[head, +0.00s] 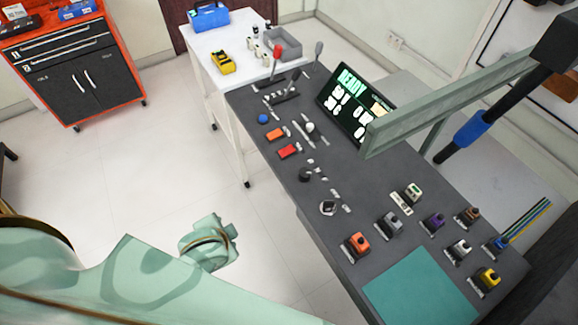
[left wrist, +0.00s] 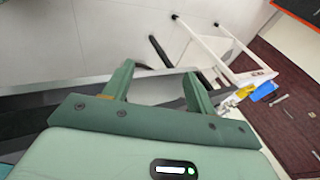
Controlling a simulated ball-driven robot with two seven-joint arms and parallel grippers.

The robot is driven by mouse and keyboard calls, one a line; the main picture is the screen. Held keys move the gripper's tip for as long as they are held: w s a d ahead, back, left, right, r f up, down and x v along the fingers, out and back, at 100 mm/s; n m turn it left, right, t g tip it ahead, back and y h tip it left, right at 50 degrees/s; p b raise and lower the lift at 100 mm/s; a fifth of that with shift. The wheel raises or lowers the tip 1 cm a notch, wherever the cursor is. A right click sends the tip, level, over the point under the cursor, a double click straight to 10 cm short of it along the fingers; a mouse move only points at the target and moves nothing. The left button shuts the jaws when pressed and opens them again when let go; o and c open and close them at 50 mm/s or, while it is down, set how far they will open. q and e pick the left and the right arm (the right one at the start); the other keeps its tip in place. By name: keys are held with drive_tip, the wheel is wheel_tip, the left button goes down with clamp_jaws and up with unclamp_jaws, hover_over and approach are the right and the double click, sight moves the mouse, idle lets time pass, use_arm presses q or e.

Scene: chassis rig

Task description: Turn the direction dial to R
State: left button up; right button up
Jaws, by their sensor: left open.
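A control desk (head: 300,215) with a dark grey top runs diagonally through the head view. A short black round knob (head: 305,174) stands near its front edge. A small dial-like control with a light face (head: 327,208) sits just below it. The labels are too small to read, so I cannot tell which is the direction dial or where it points. My left gripper (left wrist: 160,82) is open and empty in the left wrist view. In the head view my left arm is over the floor, left of the desk, apart from the controls. My right gripper is not in view.
Levers (head: 276,62), red and orange switches (head: 289,151), a lit screen (head: 352,105) and several coloured plug-like blocks (head: 357,244) occupy the desk. A pale green beam (head: 450,100) crosses above its right side. A white table (head: 225,88) adjoins the far end.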

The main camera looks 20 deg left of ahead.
use_arm(q)
drive_tip(key=w+d+r+m+t+h, duration=0.1)
drive_tip(key=w+d+r, duration=0.1)
drive_tip(key=r, duration=0.3)
drive_tip(key=w+d+r+m+t, duration=0.1)
drive_tip(key=w+r, duration=0.2)
drive_tip(key=r, duration=0.2)
drive_tip(key=w+d+f+m+g+h, duration=0.25)
drive_tip(key=w+d+m+h, duration=0.35)
drive_tip(key=w+d, duration=0.45)
drive_tip(key=m+g, duration=0.1)
drive_tip(key=g, duration=0.3)
approach(305, 172)
drive_tip(key=b+x, duration=0.4)
drive_tip(key=x, duration=0.4)
drive_tip(key=shift+w+f, duration=0.1)
drive_tip(key=shift+f, duration=0.25)
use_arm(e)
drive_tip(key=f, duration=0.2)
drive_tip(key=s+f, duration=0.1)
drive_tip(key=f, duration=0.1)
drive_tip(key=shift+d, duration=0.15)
use_arm(q)
drive_tip(key=c, duration=1)
